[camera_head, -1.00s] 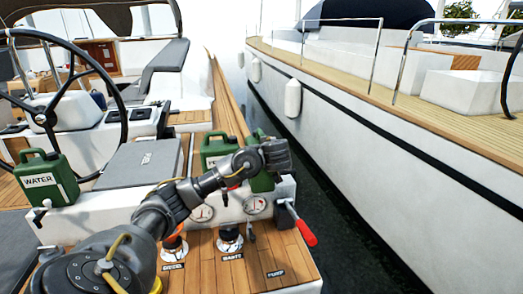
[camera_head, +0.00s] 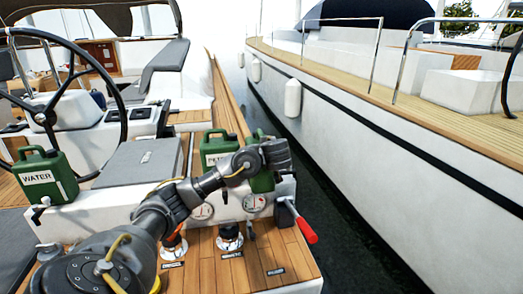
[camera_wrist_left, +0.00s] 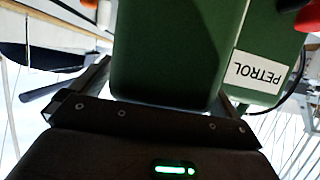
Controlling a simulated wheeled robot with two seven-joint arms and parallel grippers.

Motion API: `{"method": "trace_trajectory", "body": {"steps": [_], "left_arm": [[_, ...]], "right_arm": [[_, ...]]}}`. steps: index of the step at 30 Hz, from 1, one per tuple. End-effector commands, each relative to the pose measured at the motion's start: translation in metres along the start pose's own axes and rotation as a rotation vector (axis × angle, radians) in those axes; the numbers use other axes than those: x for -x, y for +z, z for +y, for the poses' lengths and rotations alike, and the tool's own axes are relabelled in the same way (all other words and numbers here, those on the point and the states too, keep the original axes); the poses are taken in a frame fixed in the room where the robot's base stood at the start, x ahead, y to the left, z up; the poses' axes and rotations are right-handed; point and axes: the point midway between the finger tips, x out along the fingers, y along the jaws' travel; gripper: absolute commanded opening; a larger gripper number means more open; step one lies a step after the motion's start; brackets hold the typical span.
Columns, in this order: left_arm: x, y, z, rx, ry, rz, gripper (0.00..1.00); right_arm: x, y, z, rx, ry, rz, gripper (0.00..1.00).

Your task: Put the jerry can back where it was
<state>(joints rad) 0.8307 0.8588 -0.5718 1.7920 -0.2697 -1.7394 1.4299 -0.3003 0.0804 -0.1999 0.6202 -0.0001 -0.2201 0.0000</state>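A green jerry can (camera_head: 262,182) stands at the right end of the console, partly hidden behind my left gripper (camera_head: 276,154). In the left wrist view the same can (camera_wrist_left: 175,55) fills the gap between the fingers of my left gripper (camera_wrist_left: 165,90), which look pressed to its sides. Its label is not visible. A second green can (camera_head: 212,146) stands just left of it; its PETROL label shows upside down in the wrist view (camera_wrist_left: 262,72). A third green can (camera_head: 45,180), labelled WATER, stands at the left. My right gripper is not in view.
A grey cushion or lid (camera_head: 140,163) lies between the WATER and PETROL cans. A steering wheel (camera_head: 110,85) is at the left. Dark water and another boat (camera_head: 400,150) lie to the right.

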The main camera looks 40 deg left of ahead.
Motion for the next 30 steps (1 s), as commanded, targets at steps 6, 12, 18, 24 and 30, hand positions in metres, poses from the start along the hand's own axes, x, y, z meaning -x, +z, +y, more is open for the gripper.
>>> {"method": "trace_trajectory", "body": {"steps": [6, 12, 18, 24, 30], "left_arm": [[0.001, 0.004, 0.0, -0.005, -0.001, -0.003, 1.0], [0.026, 0.004, 0.002, -0.002, 0.004, -0.001, 1.0], [0.078, -0.002, 0.001, -0.001, 0.005, 0.0, 1.0], [0.098, -0.01, 0.001, -0.006, -0.001, 0.003, 1.0], [0.105, -0.005, 0.001, -0.002, -0.001, 0.001, 1.0]], "right_arm": [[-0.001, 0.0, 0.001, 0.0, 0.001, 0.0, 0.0], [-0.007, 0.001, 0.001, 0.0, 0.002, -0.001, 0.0], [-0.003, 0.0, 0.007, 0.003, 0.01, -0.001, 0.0], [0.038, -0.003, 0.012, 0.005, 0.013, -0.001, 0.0], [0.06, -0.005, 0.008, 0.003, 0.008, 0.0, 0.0]]}}
